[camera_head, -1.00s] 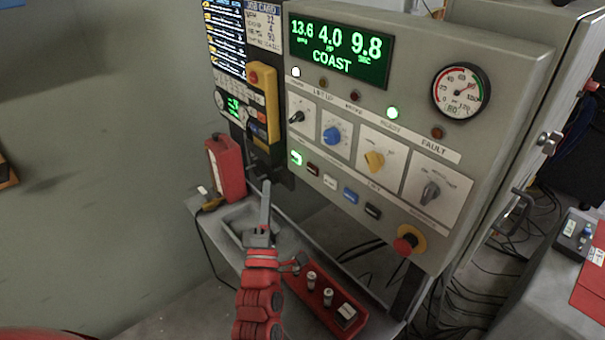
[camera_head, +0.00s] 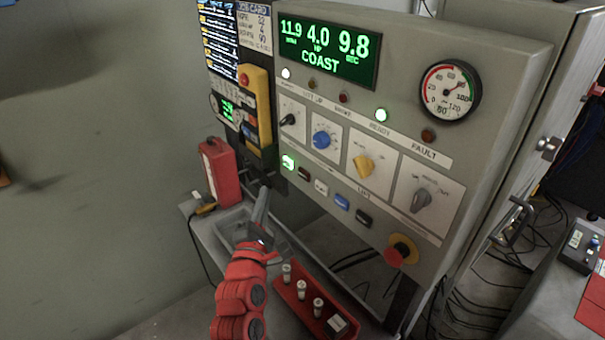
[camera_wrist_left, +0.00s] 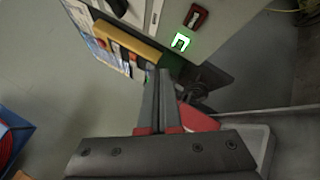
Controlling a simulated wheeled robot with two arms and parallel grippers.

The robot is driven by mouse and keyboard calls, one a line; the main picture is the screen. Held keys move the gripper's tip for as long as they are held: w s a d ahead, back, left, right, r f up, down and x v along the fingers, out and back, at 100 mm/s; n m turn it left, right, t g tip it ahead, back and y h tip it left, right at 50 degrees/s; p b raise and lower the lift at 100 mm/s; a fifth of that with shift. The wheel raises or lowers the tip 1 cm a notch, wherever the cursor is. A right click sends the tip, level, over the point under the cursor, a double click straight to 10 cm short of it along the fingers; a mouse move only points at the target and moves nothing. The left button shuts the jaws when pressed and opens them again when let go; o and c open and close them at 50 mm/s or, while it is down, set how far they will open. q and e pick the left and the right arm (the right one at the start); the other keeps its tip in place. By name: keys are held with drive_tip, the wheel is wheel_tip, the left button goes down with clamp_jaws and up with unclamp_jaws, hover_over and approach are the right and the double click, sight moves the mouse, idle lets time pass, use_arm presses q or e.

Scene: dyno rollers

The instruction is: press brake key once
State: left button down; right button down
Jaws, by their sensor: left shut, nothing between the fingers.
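The grey control panel (camera_head: 455,50) carries a row of small keys: a lit green key (camera_head: 288,162), a dark red key (camera_head: 304,172), a white key (camera_head: 321,187), a blue key (camera_head: 341,202) and a black key (camera_head: 363,218). Their labels are too small to tell which is the brake key. My left gripper (camera_head: 264,192) is shut and empty, below and left of the green key, apart from the panel. In the left wrist view its closed fingers (camera_wrist_left: 160,80) point up toward the green key (camera_wrist_left: 181,42) and the dark red key (camera_wrist_left: 195,18). The display (camera_head: 328,50) reads COAST, 11.9.
A yellow pendant (camera_head: 257,85) hangs left of the keys. A red box (camera_head: 217,172) stands on the grey shelf (camera_head: 192,215). A red tray (camera_head: 290,300) with small cylinders sits below. A red stop button (camera_head: 397,254) sticks out at the panel's lower edge.

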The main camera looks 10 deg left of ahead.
sight(299, 170)
use_arm(q)
drive_tip(key=w+d+p, duration=0.3)
drive_tip(key=w+d, duration=0.2)
drive_tip(key=w, duration=0.1)
drive_tip(key=shift+w+r, duration=0.1)
drive_tip(key=shift+w, duration=0.1)
idle(2.0)
drive_tip(key=shift+w+d, duration=0.2)
drive_tip(key=shift+w, duration=0.05)
drive_tip(key=shift+w+d, duration=0.2)
drive_tip(key=shift+w, duration=0.05)
idle(0.8)
drive_tip(key=shift+s+b, duration=0.1)
drive_tip(key=shift+b, duration=0.2)
drive_tip(key=shift+s+a+b, duration=0.4)
drive_tip(key=shift+s, duration=0.1)
drive_tip(key=shift+s+a, duration=0.1)
